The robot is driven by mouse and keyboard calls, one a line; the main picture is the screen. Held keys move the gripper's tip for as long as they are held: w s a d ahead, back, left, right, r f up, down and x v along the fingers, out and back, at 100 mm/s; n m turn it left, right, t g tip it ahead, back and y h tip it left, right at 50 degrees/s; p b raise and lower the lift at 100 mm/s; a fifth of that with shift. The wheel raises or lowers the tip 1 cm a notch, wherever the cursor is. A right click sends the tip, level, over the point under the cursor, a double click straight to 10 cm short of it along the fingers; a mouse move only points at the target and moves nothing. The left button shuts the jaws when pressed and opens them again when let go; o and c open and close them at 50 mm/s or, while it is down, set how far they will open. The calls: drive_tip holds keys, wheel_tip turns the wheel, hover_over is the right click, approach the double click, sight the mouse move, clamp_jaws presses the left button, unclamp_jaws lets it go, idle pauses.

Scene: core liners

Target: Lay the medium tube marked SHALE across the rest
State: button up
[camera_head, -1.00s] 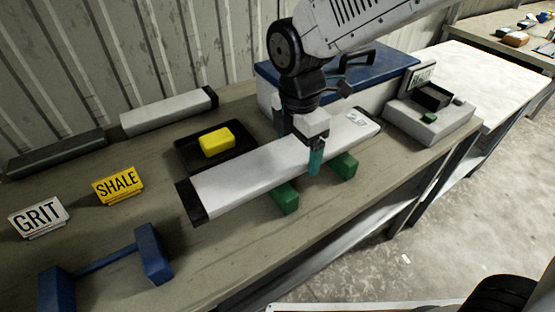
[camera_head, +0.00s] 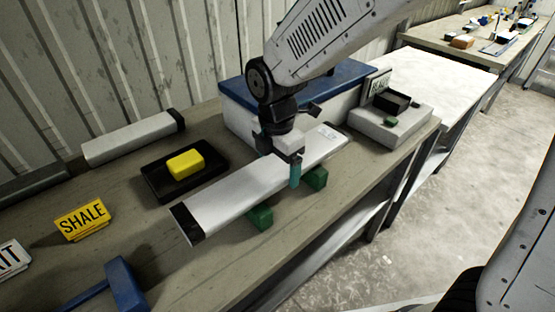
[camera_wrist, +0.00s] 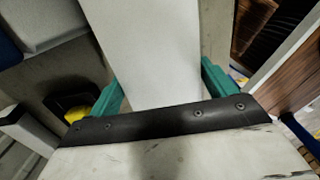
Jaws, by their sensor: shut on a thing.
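A yellow SHALE card (camera_head: 82,219) stands on the bench at left. Another white tube (camera_head: 130,139) lies at the back.
A yellow block (camera_head: 185,163) sits on a black tray (camera_head: 215,155) behind the held tube. A blue-lidded box (camera_head: 235,97) stands behind my gripper. A grey unit (camera_head: 390,127) with a sign is at right. A white card (camera_head: 12,258) is at the left edge.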

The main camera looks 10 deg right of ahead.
sight(277, 165)
drive_tip(key=shift+f, duration=0.2)
drive_tip(key=o, duration=1.9)
wheel_tip(277, 165, up, 12)
drive_tip(key=r, duration=0.1)
drive_tip(key=s+d+r+m, duration=0.3)
drive_tip(key=s+d+m, duration=0.7)
drive_tip(key=d+m, duration=0.35)
drive_tip(key=shift+s+d+f+m+t, duration=0.15)
drive_tip(key=shift+s+d+f+m, duration=0.35)
drive_tip(key=shift+s+d+m, duration=1)
drive_tip(key=shift+s+d+f+m+t, duration=0.2)
drive_tip(key=shift+s+d+f+m, duration=0.5)
drive_tip(key=shift+s+m, duration=1.3)
drive_tip(key=shift+s+d+f+m+t, duration=0.15)
drive_tip(key=shift+s+d+f+m, duration=0.15)
drive_tip(key=shift+s+d+m, duration=1.45)
